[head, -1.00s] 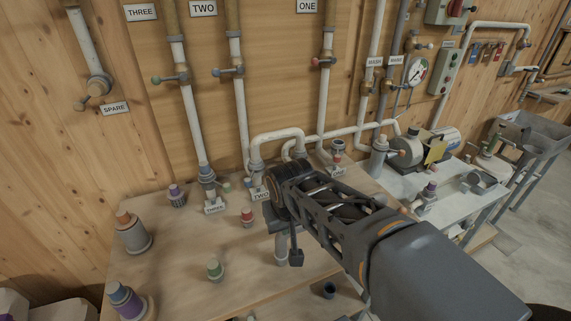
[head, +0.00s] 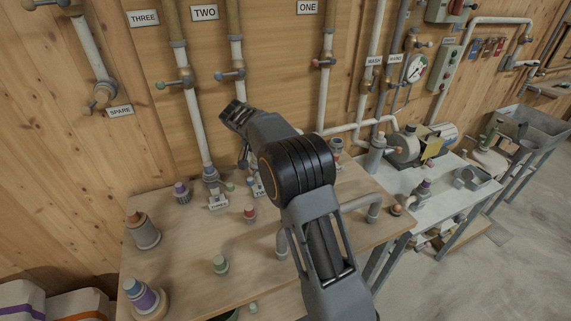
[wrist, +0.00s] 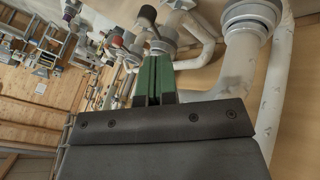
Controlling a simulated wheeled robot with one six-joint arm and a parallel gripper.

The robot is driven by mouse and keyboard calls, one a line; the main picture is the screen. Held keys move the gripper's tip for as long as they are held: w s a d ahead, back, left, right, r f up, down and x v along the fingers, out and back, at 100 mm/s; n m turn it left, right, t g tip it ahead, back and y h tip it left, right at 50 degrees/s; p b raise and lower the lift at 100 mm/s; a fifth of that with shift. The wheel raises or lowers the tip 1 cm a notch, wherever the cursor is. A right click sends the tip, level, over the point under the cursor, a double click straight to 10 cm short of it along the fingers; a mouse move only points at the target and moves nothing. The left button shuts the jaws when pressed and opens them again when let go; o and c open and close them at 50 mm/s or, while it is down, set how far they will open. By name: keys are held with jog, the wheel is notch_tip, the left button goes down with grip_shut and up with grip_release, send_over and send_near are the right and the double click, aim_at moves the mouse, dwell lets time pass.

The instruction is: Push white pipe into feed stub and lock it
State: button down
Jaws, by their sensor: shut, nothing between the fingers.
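My gripper (head: 234,112) is raised in front of the wall pipe under sign TWO, above the back of the bench. In the wrist view its green fingers (wrist: 154,80) are together with nothing between them. A white pipe (wrist: 238,60) with a grey collar (wrist: 252,14) runs beside the fingers, apart from them. A curved white pipe (wrist: 203,40) and a grey stub fitting (wrist: 162,42) show beyond the fingertips. In the head view my arm hides most of the stub marked TWO. The stub marked THREE (head: 211,174) stands under its white pipe (head: 195,120). I cannot tell any lock's state.
A pale elbow pipe (head: 358,203) is at the bench's right side. Coloured-top fittings (head: 143,230) stand on the wooden bench (head: 185,240). Valve handles (head: 222,75) stick out from the wall pipes. A pump (head: 405,147) stands on the side table.

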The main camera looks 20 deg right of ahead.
jog(key=p+x, duration=0.2)
jog(key=x, duration=0.8)
dwell(0.3)
jog(key=shift+s+f, duration=0.1)
